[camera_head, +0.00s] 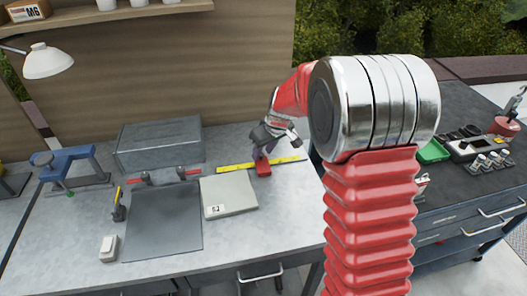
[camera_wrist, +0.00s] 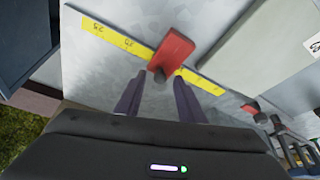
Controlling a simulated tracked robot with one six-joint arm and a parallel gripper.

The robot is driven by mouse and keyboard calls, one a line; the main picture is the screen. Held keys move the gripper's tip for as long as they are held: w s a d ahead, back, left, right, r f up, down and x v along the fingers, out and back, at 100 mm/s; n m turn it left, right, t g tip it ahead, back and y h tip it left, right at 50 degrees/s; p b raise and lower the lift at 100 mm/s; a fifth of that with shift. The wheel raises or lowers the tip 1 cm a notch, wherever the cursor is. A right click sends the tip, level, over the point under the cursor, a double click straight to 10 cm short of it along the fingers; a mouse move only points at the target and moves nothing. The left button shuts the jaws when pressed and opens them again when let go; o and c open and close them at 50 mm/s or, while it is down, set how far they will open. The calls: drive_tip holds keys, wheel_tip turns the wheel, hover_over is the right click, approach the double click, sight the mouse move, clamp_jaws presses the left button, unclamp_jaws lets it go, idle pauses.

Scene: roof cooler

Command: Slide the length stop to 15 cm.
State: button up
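The length stop is a red block (camera_head: 263,168) on a yellow ruler strip (camera_head: 232,168) along the back of the bench. In the wrist view the red block (camera_wrist: 175,50) lies across the ruler (camera_wrist: 108,35), with a dark knob at its near end. Ruler marks show left of the block; one looks like 25, and the one nearer the block is too blurred to read surely. My gripper (camera_wrist: 158,77) is over the stop, its two dark fingers apart on either side of the knob. I cannot tell whether they touch it. My gripper (camera_head: 263,149) also shows above the stop in the head view.
A flat grey box (camera_head: 228,195) lies just in front of the ruler, with a dark mat (camera_head: 162,222) to its left. A grey case (camera_head: 160,145) and a blue clamp-like tool (camera_head: 70,165) stand further left. The bench right of the box is clear.

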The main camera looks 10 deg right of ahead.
drive_tip(key=shift+f, duration=0.2)
drive_tip(key=shift+c, duration=0.5)
clamp_jaws()
